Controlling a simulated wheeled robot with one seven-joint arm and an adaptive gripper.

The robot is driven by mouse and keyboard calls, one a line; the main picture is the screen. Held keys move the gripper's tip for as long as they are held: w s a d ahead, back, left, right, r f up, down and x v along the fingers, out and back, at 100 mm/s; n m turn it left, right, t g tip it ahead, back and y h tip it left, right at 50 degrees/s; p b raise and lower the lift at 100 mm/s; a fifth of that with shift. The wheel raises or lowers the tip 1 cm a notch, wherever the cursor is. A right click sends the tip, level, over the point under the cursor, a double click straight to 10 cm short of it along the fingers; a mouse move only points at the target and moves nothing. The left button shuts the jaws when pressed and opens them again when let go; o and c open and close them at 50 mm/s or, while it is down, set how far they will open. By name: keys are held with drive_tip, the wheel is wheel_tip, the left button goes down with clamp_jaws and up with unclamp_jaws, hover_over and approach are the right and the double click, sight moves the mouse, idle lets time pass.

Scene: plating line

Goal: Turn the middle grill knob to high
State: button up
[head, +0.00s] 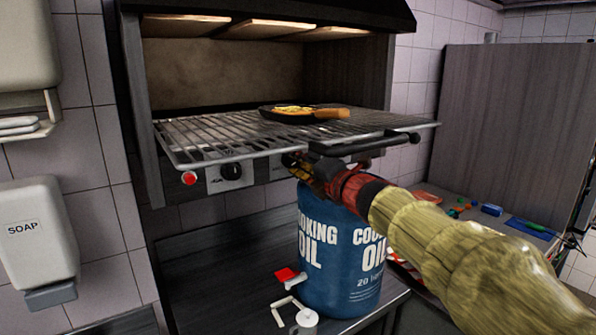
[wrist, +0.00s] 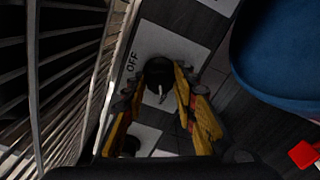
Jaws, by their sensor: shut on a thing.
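The middle grill knob (wrist: 158,72) is a round black knob on a pale plate in the wrist view. A light pointer mark on it points toward the bottom of that picture, and the word OFF stands to its left. My gripper (wrist: 161,84) has its yellow fingers on either side of the knob and is shut on it. In the head view my gripper (head: 308,174) is at the front panel under the rack, and it hides most of this knob.
The wire rack (head: 215,135) juts out just above my gripper, with a pan (head: 292,116) of food on it and a black front handle (head: 355,145). A blue cooking oil drum (head: 340,255) stands close below. A red button (head: 189,178) is at the panel's left.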

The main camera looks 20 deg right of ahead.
drive_tip(key=shift+n+b, duration=0.3)
drive_tip(key=shift+n, duration=0.2)
drive_tip(key=o, duration=1.2)
drive_tip(key=shift+c, duration=0.2)
drive_tip(key=v, duration=1.2)
